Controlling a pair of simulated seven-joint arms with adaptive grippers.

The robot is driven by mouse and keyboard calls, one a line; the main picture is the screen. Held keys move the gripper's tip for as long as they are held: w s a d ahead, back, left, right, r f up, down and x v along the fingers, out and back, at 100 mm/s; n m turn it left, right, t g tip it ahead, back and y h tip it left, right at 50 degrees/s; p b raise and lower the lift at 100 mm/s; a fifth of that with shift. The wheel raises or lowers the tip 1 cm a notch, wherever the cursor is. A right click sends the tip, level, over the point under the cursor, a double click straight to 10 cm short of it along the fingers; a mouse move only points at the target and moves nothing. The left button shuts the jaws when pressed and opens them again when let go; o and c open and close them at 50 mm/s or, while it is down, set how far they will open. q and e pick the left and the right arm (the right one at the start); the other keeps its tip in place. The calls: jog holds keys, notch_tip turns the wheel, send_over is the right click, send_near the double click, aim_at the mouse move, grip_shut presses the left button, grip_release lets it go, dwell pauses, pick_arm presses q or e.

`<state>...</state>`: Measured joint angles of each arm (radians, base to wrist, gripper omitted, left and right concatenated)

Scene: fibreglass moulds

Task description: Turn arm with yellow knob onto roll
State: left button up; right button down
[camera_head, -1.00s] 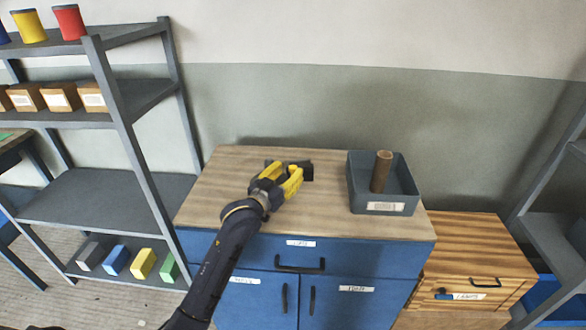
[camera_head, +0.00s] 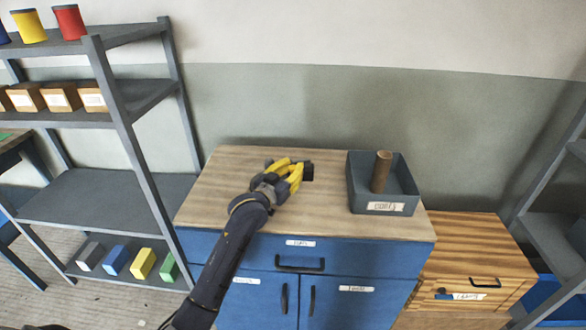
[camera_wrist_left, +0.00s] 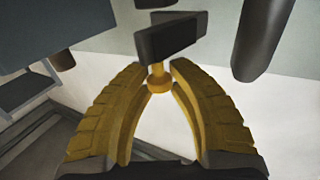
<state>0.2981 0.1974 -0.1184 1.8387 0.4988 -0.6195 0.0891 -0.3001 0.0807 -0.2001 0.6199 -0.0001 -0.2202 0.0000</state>
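My left gripper (camera_head: 300,172) reaches over the wooden top from the front, its yellow fingers close together beside a small dark device (camera_head: 308,168). In the left wrist view, the gripper (camera_wrist_left: 159,75) has its fingertips on both sides of a yellow knob (camera_wrist_left: 158,82) and looks shut on it. The knob sits on a dark, blocky arm (camera_wrist_left: 170,37). A dark rounded post (camera_wrist_left: 262,38) shows to the right of it. The roll cannot be made out with certainty; the gripper hides much of the device in the head view. My right gripper is not in view.
A grey tray (camera_head: 366,204) with a standing brown tube (camera_head: 381,172) is at the right of the blue cabinet's wooden top (camera_head: 225,185). A grey shelf rack (camera_head: 130,150) stands left, a wooden drawer chest (camera_head: 470,250) right. The left part of the top is clear.

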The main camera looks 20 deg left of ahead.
pick_arm(q)
grip_shut()
jog(key=shift+r, duration=0.1)
jog(key=shift+a, duration=0.1)
